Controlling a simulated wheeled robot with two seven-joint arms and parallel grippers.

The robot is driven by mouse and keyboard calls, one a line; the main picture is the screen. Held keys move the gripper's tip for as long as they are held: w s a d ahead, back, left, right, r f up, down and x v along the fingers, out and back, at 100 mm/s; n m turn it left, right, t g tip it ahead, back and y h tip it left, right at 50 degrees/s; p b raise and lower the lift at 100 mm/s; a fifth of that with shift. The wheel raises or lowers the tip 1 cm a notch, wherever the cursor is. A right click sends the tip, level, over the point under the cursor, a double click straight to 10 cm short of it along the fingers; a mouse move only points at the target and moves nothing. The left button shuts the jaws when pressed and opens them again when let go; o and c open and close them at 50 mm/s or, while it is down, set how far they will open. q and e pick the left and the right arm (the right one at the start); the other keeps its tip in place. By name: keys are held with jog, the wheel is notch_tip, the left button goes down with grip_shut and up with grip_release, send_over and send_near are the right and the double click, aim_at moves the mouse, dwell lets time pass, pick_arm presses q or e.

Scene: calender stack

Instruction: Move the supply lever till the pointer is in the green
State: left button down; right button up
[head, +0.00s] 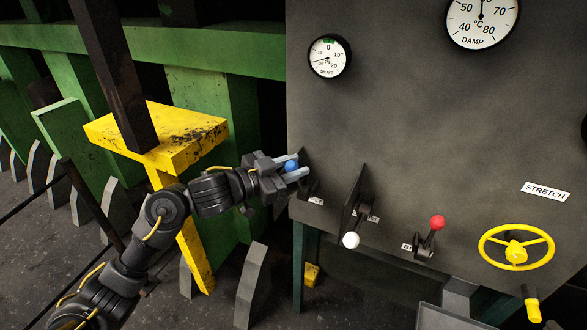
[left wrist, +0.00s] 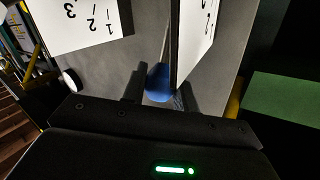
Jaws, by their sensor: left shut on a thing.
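My left gripper (head: 291,169) is shut on the blue knob (head: 291,165) of the leftmost lever, at the left edge of the grey panel (head: 400,130). The label under this lever is mostly hidden. In the left wrist view the blue knob (left wrist: 158,83) sits between the two fingers, beside a white scale plate (left wrist: 197,35). The small round gauge (head: 329,58), marked DRAFT, has a green band at the top near 0. Its dark pointer points left and slightly down, outside the green. My right gripper is not in view.
A white-knobbed lever (head: 351,240) and a red-knobbed lever (head: 437,223) stand to the right. Beyond them is a yellow handwheel (head: 515,248). The DAMP gauge (head: 481,15) is at the top. A yellow stand (head: 190,135) and green frames (head: 215,50) are at left.

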pick_arm(q)
jog(key=c, duration=1.2)
grip_release()
jog(key=shift+o, duration=0.5)
jog(key=f+b+v, duration=0.1)
jog(key=v, duration=0.9)
jog(key=shift+s+a+r+b, duration=0.25)
jog(key=shift+a+r+b, duration=0.05)
jog(key=shift+r, duration=0.2)
